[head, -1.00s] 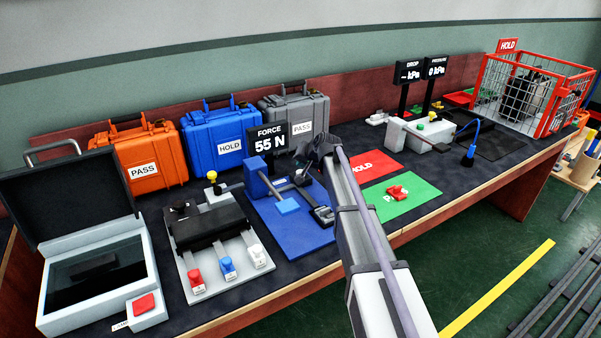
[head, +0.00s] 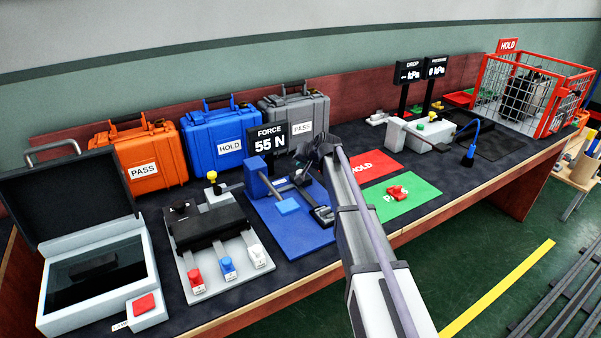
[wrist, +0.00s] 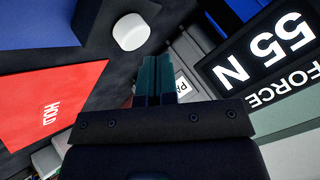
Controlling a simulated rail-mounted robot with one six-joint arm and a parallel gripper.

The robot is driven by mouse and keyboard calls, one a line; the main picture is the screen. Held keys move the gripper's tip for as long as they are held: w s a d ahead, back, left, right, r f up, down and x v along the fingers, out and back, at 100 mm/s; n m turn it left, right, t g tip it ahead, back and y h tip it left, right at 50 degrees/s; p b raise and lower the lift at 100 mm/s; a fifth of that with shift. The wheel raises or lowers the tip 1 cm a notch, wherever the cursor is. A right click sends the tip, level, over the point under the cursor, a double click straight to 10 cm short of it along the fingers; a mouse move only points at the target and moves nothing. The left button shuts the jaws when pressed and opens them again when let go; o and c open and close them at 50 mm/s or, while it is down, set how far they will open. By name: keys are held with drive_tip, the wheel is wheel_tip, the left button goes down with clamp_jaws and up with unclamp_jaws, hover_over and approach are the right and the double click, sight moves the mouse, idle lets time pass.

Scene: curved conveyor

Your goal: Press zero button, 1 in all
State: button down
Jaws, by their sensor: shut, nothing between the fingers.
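A white round button (wrist: 132,31) stands on the dark table top in the wrist view; I take it for the zero button, but no label shows on it. My gripper (wrist: 153,63) is shut and empty, its dark teal fingertips together. In the picture they lie just below and right of the button, apart from it; the height gap cannot be told. The force display (head: 269,139) reads 55 N and also shows upside down in the wrist view (wrist: 268,62). In the head view my arm and wrist hide the area around the button.
A blue force-test fixture (head: 262,205) sits left of my arm. The red HOLD mat (head: 375,163) and green mat (head: 415,207) lie to the right. Orange (head: 140,160), blue (head: 222,140) and grey cases (head: 297,112) stand behind. A button panel (head: 190,270) is at the left.

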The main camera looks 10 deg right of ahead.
drive_tip(key=shift+f, duration=0.1)
drive_tip(key=shift+f+b, duration=0.35)
drive_tip(key=shift+b, duration=0.05)
drive_tip(key=shift+f+b, duration=0.6)
idle(0.5)
drive_tip(key=shift+r, duration=0.15)
drive_tip(key=shift+r+p, duration=0.85)
drive_tip(key=shift+p, duration=0.15)
wheel_tip(320, 180, up, 5)
drive_tip(key=p, duration=0.5)
drive_tip(key=shift+r, duration=0.15)
